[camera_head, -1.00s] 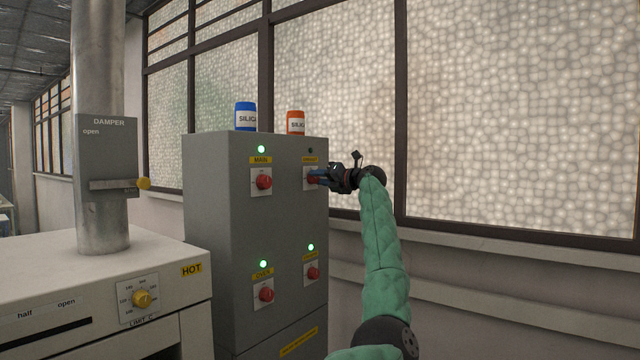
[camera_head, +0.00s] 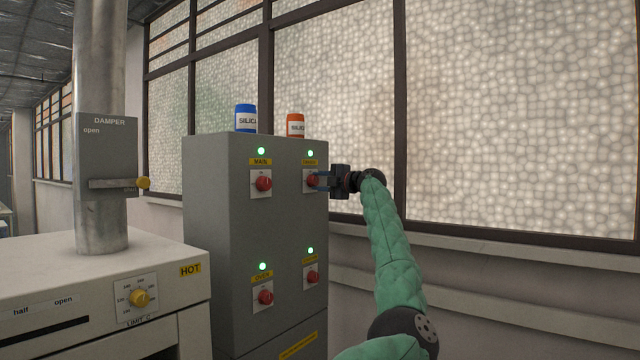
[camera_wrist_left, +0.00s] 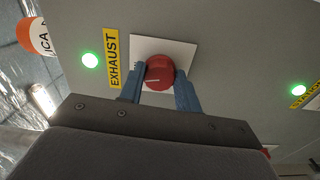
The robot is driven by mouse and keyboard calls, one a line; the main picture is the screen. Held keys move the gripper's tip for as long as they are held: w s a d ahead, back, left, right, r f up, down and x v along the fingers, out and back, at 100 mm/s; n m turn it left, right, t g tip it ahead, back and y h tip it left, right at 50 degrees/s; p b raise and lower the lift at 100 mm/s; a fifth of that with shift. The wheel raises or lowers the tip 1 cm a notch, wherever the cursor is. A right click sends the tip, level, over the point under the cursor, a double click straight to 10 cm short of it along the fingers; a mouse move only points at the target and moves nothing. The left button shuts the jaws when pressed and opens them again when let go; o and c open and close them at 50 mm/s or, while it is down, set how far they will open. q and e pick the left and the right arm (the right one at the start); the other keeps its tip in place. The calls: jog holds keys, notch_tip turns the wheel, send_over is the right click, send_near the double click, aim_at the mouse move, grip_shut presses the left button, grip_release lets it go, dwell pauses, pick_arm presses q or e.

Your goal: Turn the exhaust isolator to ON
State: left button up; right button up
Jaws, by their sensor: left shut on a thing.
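The exhaust isolator is a red rotary knob (camera_head: 311,181) on a white plate, at the upper right of the grey cabinet's front. The knob also fills the middle of the left wrist view (camera_wrist_left: 159,72), beside a yellow EXHAUST label (camera_wrist_left: 113,59). The lamp (camera_head: 310,153) above it is lit green, and the lamp glows in the wrist view too (camera_wrist_left: 91,60). My left gripper (camera_head: 319,182) is shut on the knob, with one blue finger on each side of it (camera_wrist_left: 160,84). A pale line shows on the knob's face. My right gripper is not in view.
The grey cabinet (camera_head: 230,225) carries other red isolators: MAIN (camera_head: 264,183) and two lower ones (camera_head: 265,297), (camera_head: 312,276), with green lamps. Blue (camera_head: 246,117) and orange (camera_head: 296,125) jars stand on top. An oven (camera_head: 150,265) and a damper duct (camera_head: 99,60) are left.

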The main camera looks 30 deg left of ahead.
pick_arm(q)
jog(key=shift+m, duration=1.5)
jog(key=o, duration=1)
jog(key=shift+w+f, duration=0.1)
jog(key=shift+d, duration=0.15)
